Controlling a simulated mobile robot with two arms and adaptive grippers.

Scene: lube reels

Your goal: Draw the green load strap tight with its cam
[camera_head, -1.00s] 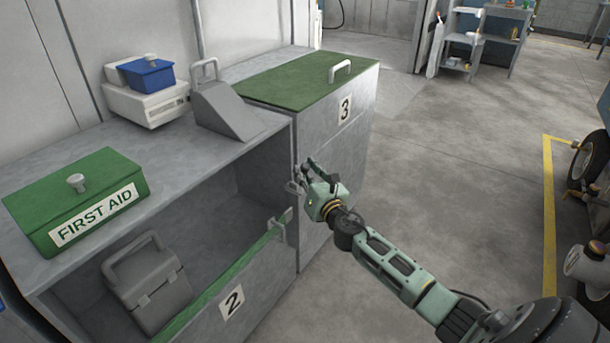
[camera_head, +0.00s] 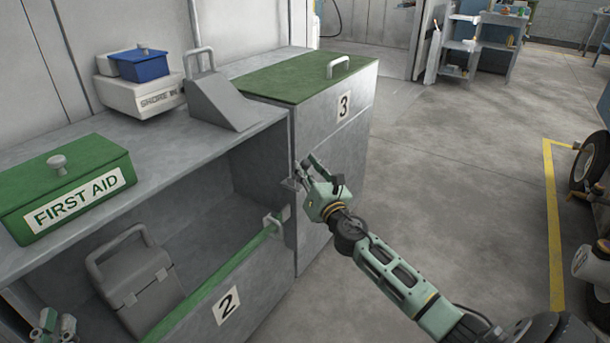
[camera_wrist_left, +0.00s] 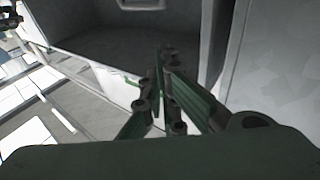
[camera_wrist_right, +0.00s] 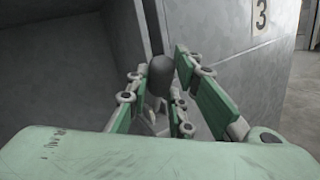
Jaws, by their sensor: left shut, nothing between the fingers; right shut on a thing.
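No load strap can be made out for certain. A green strip (camera_head: 222,284) runs along the top edge of the front marked 2, with a small pale bracket (camera_head: 273,226) at its right end. My right gripper (camera_head: 306,172) is at the post between compartments 2 and 3. In the right wrist view its fingers are closed around a dark grey rounded knob (camera_wrist_right: 160,75); whether this is the cam's lever I cannot tell. My left gripper (camera_head: 52,322) is shut and empty at the lower left, and its fingers meet in the left wrist view (camera_wrist_left: 165,58).
A green first aid box (camera_head: 65,187), a blue box (camera_head: 140,66) on a white unit, and a grey wedge with a handle (camera_head: 219,97) stand on the cabinet top. A grey case (camera_head: 140,285) sits inside compartment 2.

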